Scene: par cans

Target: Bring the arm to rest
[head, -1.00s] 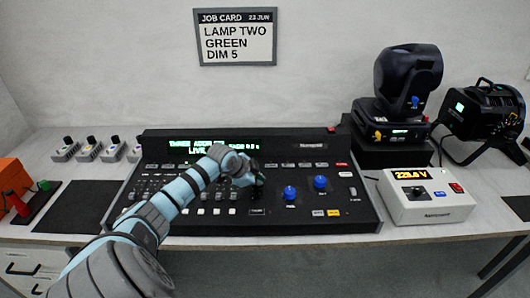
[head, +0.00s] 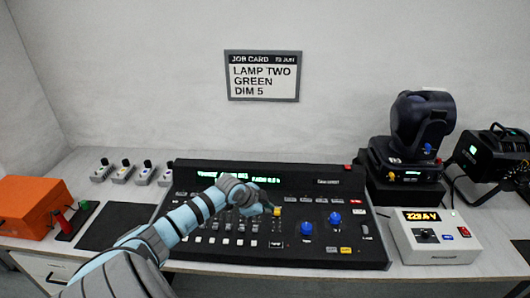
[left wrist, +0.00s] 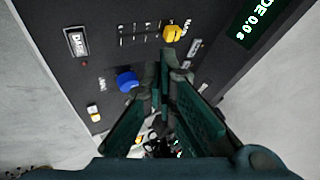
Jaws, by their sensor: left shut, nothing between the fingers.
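My left gripper (head: 270,209) is shut and empty over the middle of the black lighting console (head: 300,250). Its tips are close to a yellow cap (head: 277,212) in the head view; I cannot tell there whether they touch it. In the left wrist view, the closed fingers (left wrist: 158,75) are in front of the panel. The yellow cap (left wrist: 174,33) is beyond their tips, and a blue knob (left wrist: 126,80) is beside them. My left arm covers part of the console's left keys. My right gripper is not in view.
Two blue knobs (head: 306,228) stand right of the gripper. A white meter box (head: 437,240) and a moving-head lamp (head: 420,135) are to the right. An orange box (head: 30,205) is at the far left.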

